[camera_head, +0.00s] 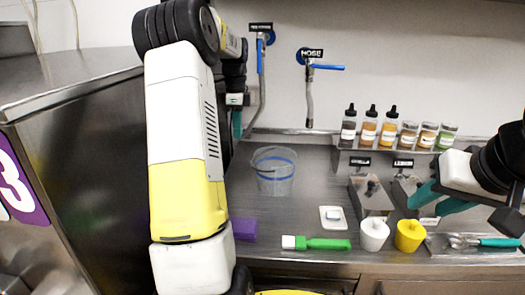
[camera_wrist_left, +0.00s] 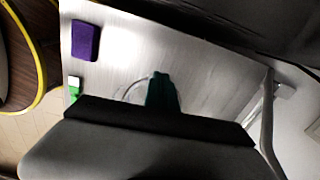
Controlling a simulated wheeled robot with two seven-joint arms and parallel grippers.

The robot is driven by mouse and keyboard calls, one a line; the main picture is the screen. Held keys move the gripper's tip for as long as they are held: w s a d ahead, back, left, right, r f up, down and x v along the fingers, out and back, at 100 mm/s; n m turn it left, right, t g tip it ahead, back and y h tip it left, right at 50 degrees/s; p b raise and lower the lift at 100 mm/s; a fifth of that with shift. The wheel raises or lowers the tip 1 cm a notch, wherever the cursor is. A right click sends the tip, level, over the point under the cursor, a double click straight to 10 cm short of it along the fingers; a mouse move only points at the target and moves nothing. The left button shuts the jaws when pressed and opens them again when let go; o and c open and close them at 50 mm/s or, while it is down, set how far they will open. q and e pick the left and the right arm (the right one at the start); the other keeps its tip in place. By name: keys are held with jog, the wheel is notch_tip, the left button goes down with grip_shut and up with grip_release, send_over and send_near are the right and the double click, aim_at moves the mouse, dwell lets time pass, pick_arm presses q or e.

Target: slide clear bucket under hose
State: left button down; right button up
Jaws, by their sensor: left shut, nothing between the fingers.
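The clear bucket (camera_head: 274,180) with a blue band stands upright on the steel counter, right of my left arm. Its faint rim also shows in the left wrist view (camera_wrist_left: 133,88). The hose labelled HOSE (camera_head: 309,105) hangs from a blue-handled wall valve, to the right of and behind the bucket. My left gripper (camera_head: 237,124) is shut and empty, up and left of the bucket in the head view; its teal fingers (camera_wrist_left: 164,90) are together in the wrist view. My right gripper (camera_head: 438,198) is open at the right, away from the bucket, its teal fingers apart.
A second hose (camera_head: 261,95) hangs left of the labelled one. A shelf with several bottles (camera_head: 369,128) is at the right. A green-handled brush (camera_head: 318,243), a white tub (camera_head: 374,235) and a yellow tub (camera_head: 409,235) line the front.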

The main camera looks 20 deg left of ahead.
pick_arm(q)
jog(key=w+d+f, duration=0.1)
jog(key=d+f, duration=0.2)
jog(key=f, duration=0.6)
jog(key=shift+w+d+f, duration=0.15)
jog(key=shift+d+f, duration=0.25)
jog(key=shift+d, duration=0.1)
jog(key=w+d, duration=0.1)
jog(key=d, duration=0.2)
jog(key=w+d, duration=0.1)
jog(key=d, duration=0.3)
jog(key=w+d, duration=0.1)
jog(key=d, duration=0.2)
jog(key=shift+w+d, duration=0.2)
jog(key=shift+w, duration=0.15)
jog(key=shift+r, duration=0.1)
